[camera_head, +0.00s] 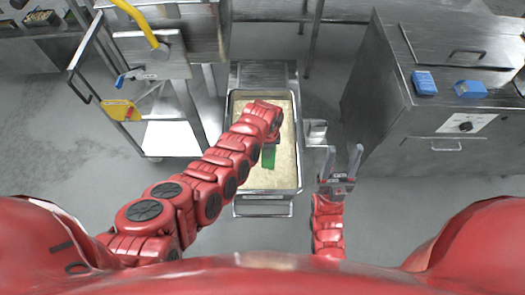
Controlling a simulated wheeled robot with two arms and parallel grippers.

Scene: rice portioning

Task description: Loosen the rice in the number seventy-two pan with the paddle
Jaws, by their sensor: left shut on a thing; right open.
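A metal pan (264,203) stands upright in the middle of the view, filled with pale rice (284,140). No number can be read on it. My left arm reaches over the pan from the left. My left gripper (269,141) is mostly hidden under its own wrist and is shut on a green paddle (268,158). The paddle's visible part is over the rice; I cannot tell how deep it goes. My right gripper (344,158) is open and empty, to the right of the pan, with its two fingers pointing away from me.
A metal cart (172,136) with a yellow tag (121,110) stands at the left. A small metal container (316,132) sits just right of the pan.

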